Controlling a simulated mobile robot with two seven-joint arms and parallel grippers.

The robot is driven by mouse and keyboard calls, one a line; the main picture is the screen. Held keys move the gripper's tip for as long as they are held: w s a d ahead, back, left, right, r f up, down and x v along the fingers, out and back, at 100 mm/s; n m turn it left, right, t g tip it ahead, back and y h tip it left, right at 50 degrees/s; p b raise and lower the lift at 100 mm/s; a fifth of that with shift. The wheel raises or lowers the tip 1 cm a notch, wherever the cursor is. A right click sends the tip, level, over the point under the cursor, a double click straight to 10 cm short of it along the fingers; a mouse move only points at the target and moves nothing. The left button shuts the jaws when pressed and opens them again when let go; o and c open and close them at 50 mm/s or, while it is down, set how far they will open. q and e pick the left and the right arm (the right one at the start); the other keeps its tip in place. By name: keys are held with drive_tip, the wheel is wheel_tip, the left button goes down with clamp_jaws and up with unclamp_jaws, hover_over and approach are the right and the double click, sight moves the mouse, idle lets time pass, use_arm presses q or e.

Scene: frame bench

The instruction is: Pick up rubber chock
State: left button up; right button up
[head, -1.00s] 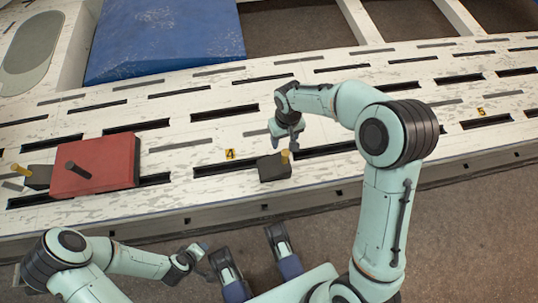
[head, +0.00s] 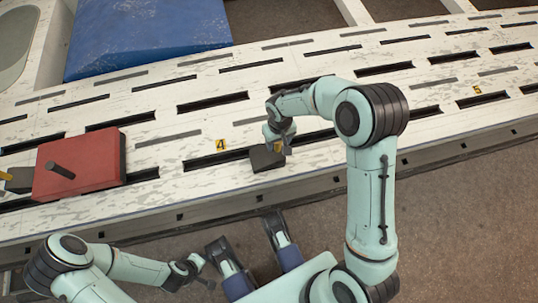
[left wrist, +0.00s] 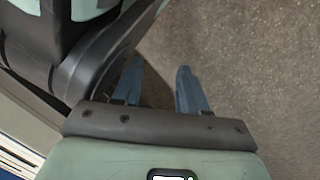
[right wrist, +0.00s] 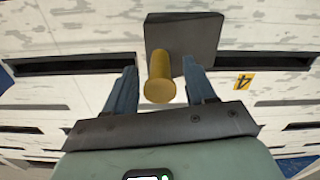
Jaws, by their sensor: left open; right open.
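The rubber chock (head: 267,159) is a dark grey block with a yellow peg. It sits on the white slotted bench by the "4" label, near the front edge. My right gripper (head: 277,138) is at the chock, partly hiding the peg in the head view. In the right wrist view, the yellow peg (right wrist: 159,80) stands between the open fingers (right wrist: 159,72), with a gap visible on each side, and the dark block (right wrist: 195,38) lies beyond. My left gripper (head: 200,277) is low at the left, off the bench. Its open fingers (left wrist: 159,75) have only floor between them.
A red block (head: 100,162) with a dark peg lies on the bench at left. Another dark block with a yellow peg (head: 18,181) is beside it, cut by the picture edge. A blue panel (head: 150,35) lies behind. The bench (head: 230,190) right of the chock is clear.

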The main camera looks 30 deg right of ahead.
drive_tip(key=shift+f, duration=0.8)
clamp_jaws()
use_arm(q)
drive_tip(key=shift+s+f, duration=0.35)
drive_tip(key=shift+s, duration=0.15)
use_arm(e)
drive_tip(key=shift+r, duration=0.1)
